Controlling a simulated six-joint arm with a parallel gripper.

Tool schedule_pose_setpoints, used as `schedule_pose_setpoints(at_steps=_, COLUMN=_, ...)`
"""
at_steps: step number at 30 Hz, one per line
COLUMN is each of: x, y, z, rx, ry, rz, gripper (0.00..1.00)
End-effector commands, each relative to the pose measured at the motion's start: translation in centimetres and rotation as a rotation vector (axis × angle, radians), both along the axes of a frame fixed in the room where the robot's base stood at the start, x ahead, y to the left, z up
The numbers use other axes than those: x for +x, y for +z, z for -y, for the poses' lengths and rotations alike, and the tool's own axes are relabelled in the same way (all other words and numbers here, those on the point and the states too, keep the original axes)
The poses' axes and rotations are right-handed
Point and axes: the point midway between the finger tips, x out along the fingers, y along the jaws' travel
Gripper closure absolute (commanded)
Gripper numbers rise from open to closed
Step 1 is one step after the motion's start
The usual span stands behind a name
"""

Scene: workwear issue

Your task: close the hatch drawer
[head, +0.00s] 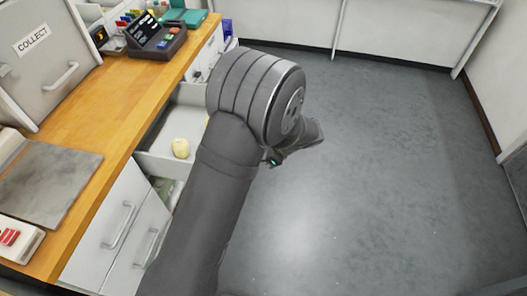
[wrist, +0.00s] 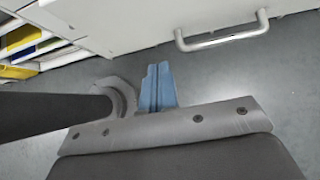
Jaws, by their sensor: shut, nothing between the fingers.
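The wooden counter (head: 88,120) holds a grey mat (head: 45,180) and a dark keypad device (head: 155,38). A hatch panel marked COLLECT (head: 40,55) stands at left. Closed white cabinet fronts (head: 110,225) are below. The grey floor (head: 390,170) at right is clear. Coloured binders (wrist: 25,40) show in the wrist view.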

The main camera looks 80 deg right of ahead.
Motion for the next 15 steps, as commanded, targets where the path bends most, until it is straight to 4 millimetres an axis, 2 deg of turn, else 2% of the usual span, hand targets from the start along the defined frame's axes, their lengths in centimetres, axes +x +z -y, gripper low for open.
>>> schedule_pose_setpoints(at_steps=1, x=0.9, y=-1.0, z=-0.1, rx=0.004, ry=0.001, rz=0.0, gripper=1.0)
schedule_pose_setpoints(at_steps=5, x=2.8, y=-2.8, z=-0.1, rx=0.004, ry=0.002, rz=0.0, gripper=1.0)
schedule_pose_setpoints(at_steps=9, x=5.0, y=-2.7, z=0.0, rx=-0.001, ry=0.002, rz=-0.001, gripper=1.0)
schedule_pose_setpoints(at_steps=15, x=6.5, y=-2.7, z=0.0, rx=-0.001, ry=0.0, rz=-0.001, gripper=1.0)
